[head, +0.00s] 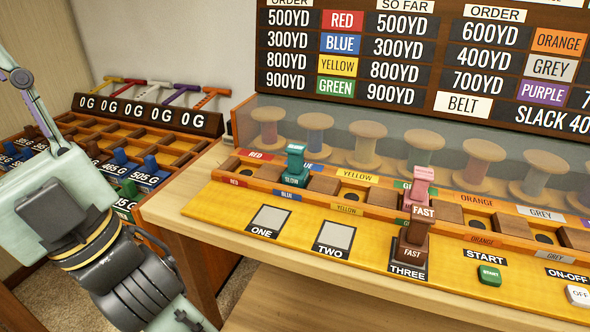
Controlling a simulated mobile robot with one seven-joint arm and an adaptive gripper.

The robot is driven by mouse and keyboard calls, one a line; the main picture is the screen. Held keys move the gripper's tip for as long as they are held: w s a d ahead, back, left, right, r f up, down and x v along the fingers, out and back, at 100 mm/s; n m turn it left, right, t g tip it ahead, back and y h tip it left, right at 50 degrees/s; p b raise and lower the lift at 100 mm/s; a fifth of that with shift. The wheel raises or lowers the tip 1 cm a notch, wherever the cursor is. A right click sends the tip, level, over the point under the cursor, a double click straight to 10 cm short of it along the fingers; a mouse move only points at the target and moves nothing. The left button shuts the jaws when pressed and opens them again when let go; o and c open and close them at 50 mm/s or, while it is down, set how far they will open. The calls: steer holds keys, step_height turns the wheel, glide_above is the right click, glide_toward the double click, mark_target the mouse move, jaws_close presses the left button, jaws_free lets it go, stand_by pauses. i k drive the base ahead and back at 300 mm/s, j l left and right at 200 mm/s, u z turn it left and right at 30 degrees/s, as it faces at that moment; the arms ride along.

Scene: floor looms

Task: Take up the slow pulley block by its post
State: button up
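The slow pulley block (292,174) is teal with an upright post and a wider top. It stands in the slot row by the blue label, left of the middle in the head view. My gripper (182,318) is at the bottom edge, left of centre, mostly cut off by the frame. It is apart from the slow block, below and to the left of it in the picture. Its fingertips do not show clearly, so I cannot tell whether it is open or shut.
Pads ONE (270,219) and TWO (334,236) are bare. Spools (315,135) stand behind a clear panel. A weight tray (180,150) is at left.

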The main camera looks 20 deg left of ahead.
mark_target(297, 175)
steer(key=l+u, duration=0.35)
steer(key=l, duration=0.15)
steer(key=k+l+u, duration=0.15)
steer(key=l+u, duration=0.15)
steer(key=l, duration=0.15)
steer(key=i, duration=0.95)
